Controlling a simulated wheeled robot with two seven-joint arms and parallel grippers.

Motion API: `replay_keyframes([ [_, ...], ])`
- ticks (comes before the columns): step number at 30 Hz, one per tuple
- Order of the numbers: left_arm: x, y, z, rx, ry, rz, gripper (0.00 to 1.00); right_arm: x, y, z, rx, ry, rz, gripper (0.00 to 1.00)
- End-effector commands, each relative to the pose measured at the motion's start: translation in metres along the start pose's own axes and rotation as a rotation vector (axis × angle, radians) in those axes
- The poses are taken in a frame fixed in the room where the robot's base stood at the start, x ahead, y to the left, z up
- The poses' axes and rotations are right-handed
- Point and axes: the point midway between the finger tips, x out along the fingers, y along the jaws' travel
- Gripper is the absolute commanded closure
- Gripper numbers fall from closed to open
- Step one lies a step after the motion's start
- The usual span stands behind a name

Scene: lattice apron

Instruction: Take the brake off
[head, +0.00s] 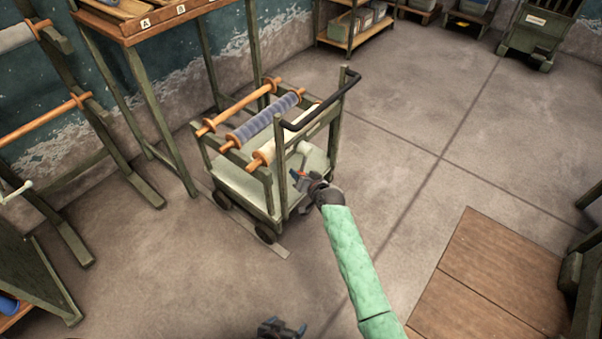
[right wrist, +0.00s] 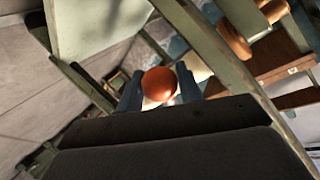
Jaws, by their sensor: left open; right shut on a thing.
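A grey-green wheeled cart (head: 238,184) stands in the middle of the head view, with a black push handle (head: 322,107). My right gripper (head: 306,181) is at the cart's near right side, low by a corner post. In the right wrist view, a round orange-red knob (right wrist: 158,83) sits between its two fingers (right wrist: 158,92), and the gripper is shut on it. The lever below the knob is hidden, and the knob is too small to make out in the head view. My left gripper (head: 281,328) is open and empty at the bottom edge of the head view, apart from the cart.
The cart carries wooden rollers, one wound in blue-grey (head: 266,116). A brown wooden platform (head: 490,275) lies at lower right. The floor right of the cart is clear.

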Motion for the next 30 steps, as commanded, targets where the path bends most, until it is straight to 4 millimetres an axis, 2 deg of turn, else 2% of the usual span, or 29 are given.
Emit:
replay_keyframes([
  [28, -0.0044, 0.0006, -0.0055, 0.001, -0.002, -0.001, 0.17, -0.0015, -0.0032, 0.0002, 0.029, -0.014, -0.002, 1.0],
  [29, -0.0044, 0.0006, -0.0055, 0.001, -0.002, -0.001, 0.17, -0.0015, -0.0033, 0.0002, 0.028, -0.014, -0.002, 0.58],
  [30, -0.0044, 0.0006, -0.0055, 0.001, -0.002, -0.001, 0.17, -0.0015, -0.0032, 0.0003, 0.028, -0.014, -0.002, 0.5],
])
